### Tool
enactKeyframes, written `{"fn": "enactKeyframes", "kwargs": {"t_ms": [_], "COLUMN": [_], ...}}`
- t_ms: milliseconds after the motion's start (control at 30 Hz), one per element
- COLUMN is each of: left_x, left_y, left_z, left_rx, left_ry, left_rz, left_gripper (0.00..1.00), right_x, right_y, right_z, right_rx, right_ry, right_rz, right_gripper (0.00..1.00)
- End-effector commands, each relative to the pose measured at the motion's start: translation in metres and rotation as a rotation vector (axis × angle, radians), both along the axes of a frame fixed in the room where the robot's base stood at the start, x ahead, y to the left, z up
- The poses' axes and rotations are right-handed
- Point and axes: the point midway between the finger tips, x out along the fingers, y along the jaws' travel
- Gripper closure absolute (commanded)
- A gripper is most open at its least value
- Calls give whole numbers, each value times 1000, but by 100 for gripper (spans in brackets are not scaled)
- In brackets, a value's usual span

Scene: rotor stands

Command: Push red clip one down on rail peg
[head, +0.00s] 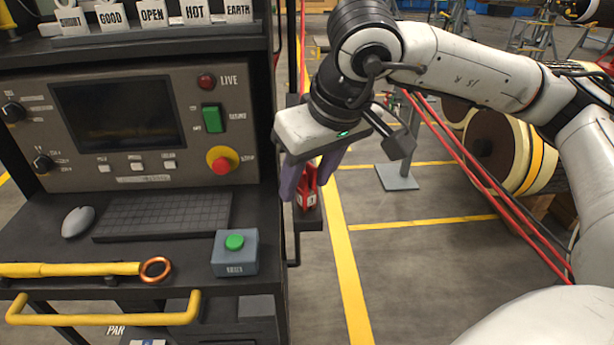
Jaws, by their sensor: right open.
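A red clip (306,190) with a small white label marked with a digit stands at a dark bracket on the right side of the console cart. My right gripper (306,188) points down over it, with one purple finger on each side of the clip. The fingers are apart, and I cannot tell whether they touch it. The gripper body hides the clip's top. The rail peg is hidden behind the clip and fingers. My left gripper is not in view.
The console (140,130) with screen, keyboard (163,217) and green-button box (235,252) fills the left. A yellow rod with a copper ring (155,269) lies on the shelf. Red cables (480,180) hang at right.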

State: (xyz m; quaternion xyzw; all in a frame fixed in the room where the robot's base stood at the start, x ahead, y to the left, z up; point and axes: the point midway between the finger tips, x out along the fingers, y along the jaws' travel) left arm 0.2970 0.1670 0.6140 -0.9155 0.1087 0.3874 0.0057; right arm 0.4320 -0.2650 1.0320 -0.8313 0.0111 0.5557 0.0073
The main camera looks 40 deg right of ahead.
Motion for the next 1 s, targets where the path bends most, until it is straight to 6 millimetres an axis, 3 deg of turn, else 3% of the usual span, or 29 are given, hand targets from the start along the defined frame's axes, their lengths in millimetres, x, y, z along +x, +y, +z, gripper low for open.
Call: {"fn": "enactKeyframes", "kwargs": {"t_ms": [133, 600, 800, 1000], "left_x": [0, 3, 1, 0], "left_y": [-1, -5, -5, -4], "left_z": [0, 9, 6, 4], "left_rx": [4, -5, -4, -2], "left_ry": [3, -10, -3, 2], "left_rz": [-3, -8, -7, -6], "left_gripper": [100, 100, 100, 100], "right_x": [0, -33, -39, -40], "right_y": [0, 2, 1, 2], "right_z": [1, 82, 95, 95], "right_rx": [0, 1, 0, 1], "right_ry": [0, -3, 0, 2], "right_rz": [0, 2, 0, 0], "right_gripper": [57, 57, 57, 57]}}
